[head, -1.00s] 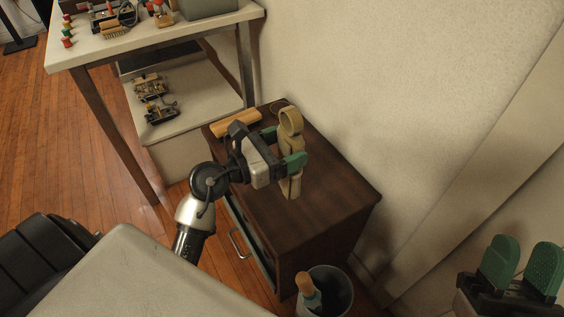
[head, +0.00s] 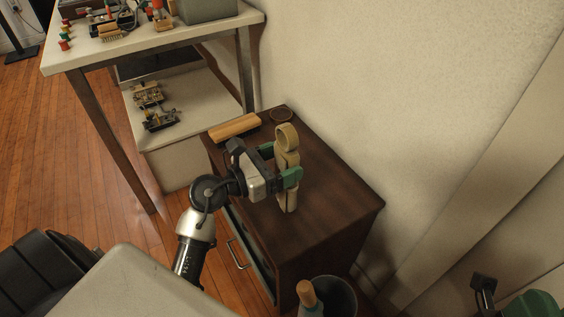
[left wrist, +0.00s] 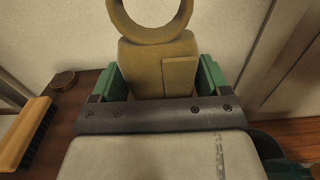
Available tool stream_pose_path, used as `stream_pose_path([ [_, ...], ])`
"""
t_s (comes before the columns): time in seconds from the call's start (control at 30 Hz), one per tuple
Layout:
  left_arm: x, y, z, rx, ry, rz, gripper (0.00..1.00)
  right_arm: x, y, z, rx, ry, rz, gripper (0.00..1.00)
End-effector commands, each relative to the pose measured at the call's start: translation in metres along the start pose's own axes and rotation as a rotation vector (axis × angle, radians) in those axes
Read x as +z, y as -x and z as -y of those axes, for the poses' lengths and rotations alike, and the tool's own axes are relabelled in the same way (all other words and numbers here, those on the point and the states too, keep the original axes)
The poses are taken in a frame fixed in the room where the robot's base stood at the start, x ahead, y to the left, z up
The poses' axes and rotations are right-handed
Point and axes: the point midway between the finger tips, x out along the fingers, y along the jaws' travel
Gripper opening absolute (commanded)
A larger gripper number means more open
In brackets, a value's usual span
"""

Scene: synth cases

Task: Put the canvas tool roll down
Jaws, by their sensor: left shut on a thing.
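The canvas tool roll (head: 287,160) is tan and upright, with a ring-shaped loop at its top. My left gripper (head: 278,164) is shut on it, with green fingers on either side. In the left wrist view the roll (left wrist: 150,68) stands between the two green fingers (left wrist: 158,80). The roll is over the dark wooden cabinet (head: 325,205); I cannot tell whether its lower end touches the top. My right gripper (head: 512,300) is partly cut off at the bottom right corner, and its opening is unclear.
A wooden brush (head: 234,127) and a small round dark item (head: 281,115) lie on the cabinet's back part. The cabinet top right of the roll is clear. A bin (head: 340,292) with a wooden-handled item stands in front. A workbench (head: 150,45) is at the back left.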

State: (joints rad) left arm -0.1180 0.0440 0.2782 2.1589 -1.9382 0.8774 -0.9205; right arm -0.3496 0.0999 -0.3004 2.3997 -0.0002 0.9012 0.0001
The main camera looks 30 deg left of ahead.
Motion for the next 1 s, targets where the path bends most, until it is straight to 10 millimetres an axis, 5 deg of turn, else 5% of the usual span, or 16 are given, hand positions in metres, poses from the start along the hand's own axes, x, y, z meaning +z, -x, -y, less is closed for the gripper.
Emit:
stream_pose_path([
  [0.1,-0.003,0.0,0.0,-0.001,0.0,0.0,0.43,0.001,0.003,0.0,0.0,0.0,0.001,0.43],
  [0.13,-0.003,0.0,0.0,-0.001,0.0,-0.001,0.79,0.001,0.002,0.0,0.0,0.0,0.001,0.43],
  [0.27,-0.003,0.0,0.0,-0.001,0.0,0.0,0.99,0.0,0.002,0.0,0.0,0.0,0.001,0.43],
  [0.57,0.003,0.0,0.0,0.0,0.0,0.001,1.0,0.0,-0.002,0.0,0.0,0.0,0.002,0.43],
  [1.0,-0.001,0.083,0.0,0.001,0.002,-0.007,1.0,-0.002,-0.009,0.0,0.0,0.0,0.002,0.43],
])
